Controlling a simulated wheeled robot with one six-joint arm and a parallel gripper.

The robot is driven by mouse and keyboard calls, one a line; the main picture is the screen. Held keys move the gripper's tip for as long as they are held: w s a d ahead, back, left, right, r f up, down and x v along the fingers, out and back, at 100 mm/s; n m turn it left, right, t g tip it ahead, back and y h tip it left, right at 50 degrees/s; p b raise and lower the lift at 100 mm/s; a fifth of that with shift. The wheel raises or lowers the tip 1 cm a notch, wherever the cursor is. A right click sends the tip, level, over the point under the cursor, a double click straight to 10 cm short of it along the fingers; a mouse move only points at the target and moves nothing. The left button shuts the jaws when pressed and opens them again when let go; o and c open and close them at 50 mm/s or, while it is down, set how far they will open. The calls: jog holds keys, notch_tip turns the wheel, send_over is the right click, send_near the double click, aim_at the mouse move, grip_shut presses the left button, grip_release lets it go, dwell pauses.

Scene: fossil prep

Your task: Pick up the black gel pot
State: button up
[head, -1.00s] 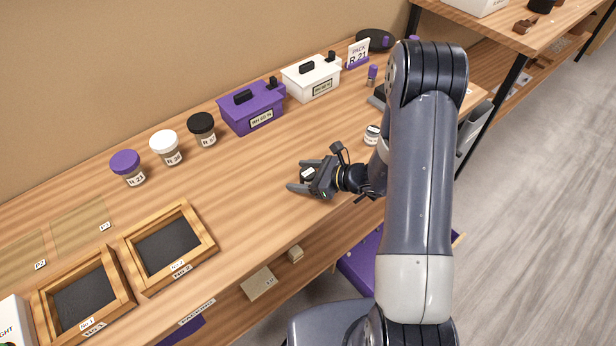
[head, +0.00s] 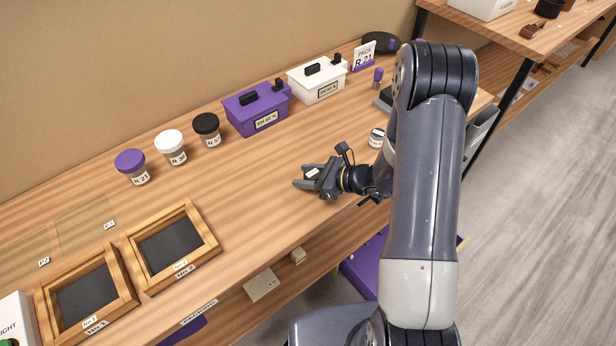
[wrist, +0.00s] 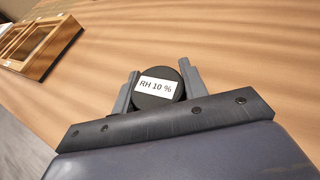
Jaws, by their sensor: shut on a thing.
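A round black pot with a white "RH 10 %" label on top shows between my fingers in the wrist view (wrist: 157,99); I take it as the black gel pot. My gripper (wrist: 158,82) is shut on it, one finger on each side. In the head view my gripper (head: 303,176) is low over the middle of the bench, and the pot is mostly hidden there, with its white label showing. I cannot tell whether the pot touches the bench.
Jars with purple (head: 132,165), white (head: 171,146) and black (head: 206,128) lids stand along the back, beside a purple box (head: 257,112) and a white box (head: 317,82). A small jar (head: 376,138) stands right of my gripper. Wooden frames (head: 172,243) lie at left. Bench between is clear.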

aim_at(307, 172)
notch_tip(307, 172, up, 9)
jog(key=shift+r, duration=0.2)
dwell(0.3)
